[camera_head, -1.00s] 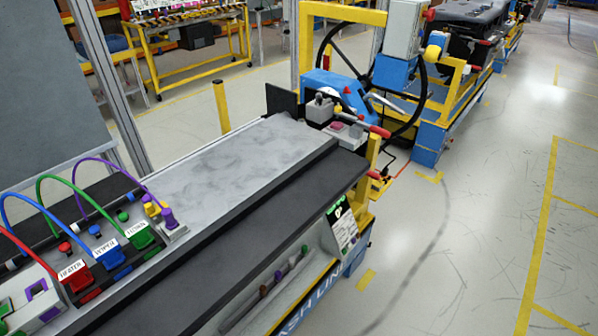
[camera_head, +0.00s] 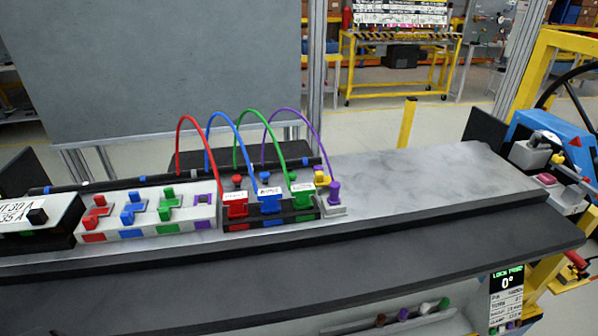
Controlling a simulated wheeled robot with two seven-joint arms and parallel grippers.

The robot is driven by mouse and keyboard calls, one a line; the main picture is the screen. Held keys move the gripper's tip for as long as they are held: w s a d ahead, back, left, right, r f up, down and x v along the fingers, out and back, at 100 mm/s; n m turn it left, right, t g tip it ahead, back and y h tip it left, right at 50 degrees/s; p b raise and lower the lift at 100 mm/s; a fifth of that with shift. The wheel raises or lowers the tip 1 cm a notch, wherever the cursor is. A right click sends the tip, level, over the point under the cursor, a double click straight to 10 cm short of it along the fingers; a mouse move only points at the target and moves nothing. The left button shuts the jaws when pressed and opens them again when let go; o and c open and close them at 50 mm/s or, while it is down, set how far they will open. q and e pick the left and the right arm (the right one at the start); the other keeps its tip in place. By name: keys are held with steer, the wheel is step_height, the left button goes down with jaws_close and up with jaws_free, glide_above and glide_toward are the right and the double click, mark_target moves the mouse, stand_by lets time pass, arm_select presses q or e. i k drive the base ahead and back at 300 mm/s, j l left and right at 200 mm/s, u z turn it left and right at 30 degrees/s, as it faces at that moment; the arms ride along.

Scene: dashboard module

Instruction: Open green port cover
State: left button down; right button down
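A green block (camera_head: 303,200) with a white label stands in the dark module on the bench, right of a blue block (camera_head: 269,203) and a red block (camera_head: 235,206). A green cable (camera_head: 240,141) arches from behind down to it. Another green part (camera_head: 169,203), with an upright knob, sits on the white module (camera_head: 158,229) to the left. I cannot tell which green piece is the port cover, or whether a cover is open. Neither of my grippers is in view.
A purple plug (camera_head: 334,193) stands right of the dark module. The grey bench top (camera_head: 420,180) is clear on the right. A dark front ledge (camera_head: 300,265) runs along the bench. A grey panel (camera_head: 160,65) stands behind, and blue equipment (camera_head: 553,130) is at the right.

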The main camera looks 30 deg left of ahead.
mark_target(170, 199)
steer(key=u, duration=1.3)
